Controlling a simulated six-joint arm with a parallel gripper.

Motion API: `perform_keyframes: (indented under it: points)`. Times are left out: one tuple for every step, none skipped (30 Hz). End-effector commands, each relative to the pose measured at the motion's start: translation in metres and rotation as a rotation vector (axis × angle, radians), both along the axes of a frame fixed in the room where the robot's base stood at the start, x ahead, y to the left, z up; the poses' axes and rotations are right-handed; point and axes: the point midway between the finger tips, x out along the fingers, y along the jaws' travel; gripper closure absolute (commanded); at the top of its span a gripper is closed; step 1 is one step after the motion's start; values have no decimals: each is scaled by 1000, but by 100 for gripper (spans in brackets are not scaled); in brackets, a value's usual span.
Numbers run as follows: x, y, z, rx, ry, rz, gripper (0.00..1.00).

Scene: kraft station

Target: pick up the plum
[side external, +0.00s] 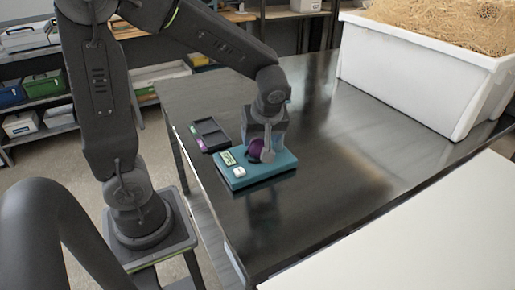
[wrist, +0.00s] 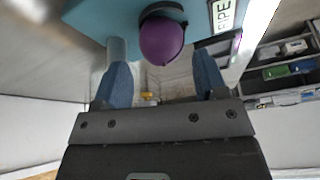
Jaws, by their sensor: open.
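The round, dark purple plum (side external: 255,148) sits on a teal slab (side external: 279,173) on the dark table. In the wrist view the plum (wrist: 161,42) lies at top centre with a dark, curved rim behind it. My gripper (side external: 266,138) is directly over the slab and partly hides the plum. In the wrist view my gripper (wrist: 161,64) is open, one blue-grey finger on each side of the plum's lower end. I cannot tell whether a finger touches it. A grey cylinder (wrist: 117,48) stands left of the plum in the wrist view.
A large white bin (side external: 415,75) of straw stands at back right. The table's middle is clear.

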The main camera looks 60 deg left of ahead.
Motion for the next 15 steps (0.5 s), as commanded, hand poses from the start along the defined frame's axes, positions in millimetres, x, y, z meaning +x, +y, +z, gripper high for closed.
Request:
perform_keyframes:
  points:
    - [-2, 3, -8, 0, 6, 4, 34]
    - [-2, 5, -13, -1, 5, 3, 34]
    - [-2, 7, -19, 0, 6, 2, 34]
    - [-2, 8, -23, 0, 6, 2, 34]
    - [-1, 10, -26, 1, 6, 2, 34]
    - [-1, 11, -30, -1, 4, 3, 34]
    - [-1, 13, -33, -1, 5, 3, 34]
    - [-1, 13, -35, -1, 4, 3, 34]
    - [0, 14, -37, 0, 3, 2, 34]
    - [0, 14, -37, -1, 2, 2, 34]
    - [0, 15, -38, -1, 2, 2, 34]
    - [0, 15, -38, -1, 1, 1, 34]
    - [0, 15, -38, -1, 1, 1, 34]
    - [0, 15, -38, -1, 1, 1, 34]
    - [0, 14, -38, -1, 1, 1, 34]
